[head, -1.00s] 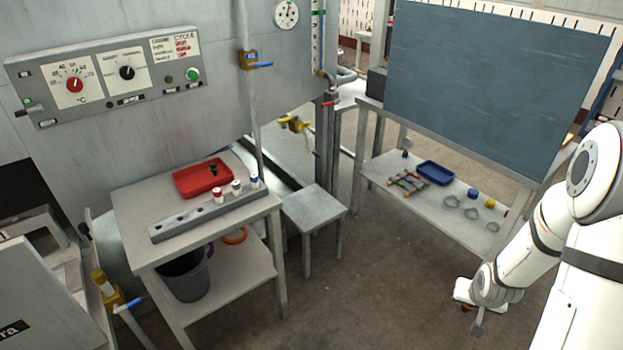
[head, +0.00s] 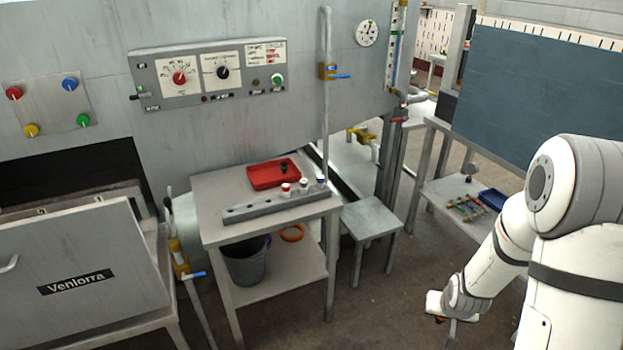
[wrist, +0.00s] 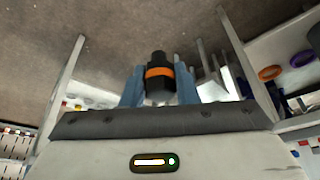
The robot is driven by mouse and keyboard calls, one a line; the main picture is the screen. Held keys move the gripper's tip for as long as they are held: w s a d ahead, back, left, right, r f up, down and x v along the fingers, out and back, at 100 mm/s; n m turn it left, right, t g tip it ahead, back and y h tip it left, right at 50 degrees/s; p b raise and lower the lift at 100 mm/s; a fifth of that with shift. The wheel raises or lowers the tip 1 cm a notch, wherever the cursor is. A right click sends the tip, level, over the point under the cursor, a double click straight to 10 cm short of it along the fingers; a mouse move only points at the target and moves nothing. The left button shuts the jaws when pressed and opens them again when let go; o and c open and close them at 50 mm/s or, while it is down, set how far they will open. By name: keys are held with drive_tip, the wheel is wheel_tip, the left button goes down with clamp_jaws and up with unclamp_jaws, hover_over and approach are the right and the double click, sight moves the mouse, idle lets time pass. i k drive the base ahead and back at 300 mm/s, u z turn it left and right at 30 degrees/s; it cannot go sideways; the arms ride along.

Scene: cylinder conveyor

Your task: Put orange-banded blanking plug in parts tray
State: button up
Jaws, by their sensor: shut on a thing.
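In the wrist view, my gripper (wrist: 160,84) is shut on a black plug with an orange band (wrist: 160,72), held between its two blue-grey fingers. In the head view, my gripper end (head: 451,318) hangs low at the right, well apart from the table; the plug cannot be made out there. A red tray (head: 259,182) lies on the grey table (head: 222,187), with a small dark plug (head: 284,168) in it. A blue tray (head: 492,199) sits on the lower shelf at the right, partly hidden by my arm.
A grey rack (head: 250,210) with red- and blue-topped plugs stands in front of the red tray. A vertical pipe (head: 327,100) rises behind the table's right side. A stool (head: 371,218) stands right of the table. Open floor lies between the stool and my arm.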

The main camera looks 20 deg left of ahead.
sight(262, 179)
drive_tip(key=u, duration=0.7)
drive_tip(key=i, duration=0.15)
drive_tip(key=u, duration=0.85)
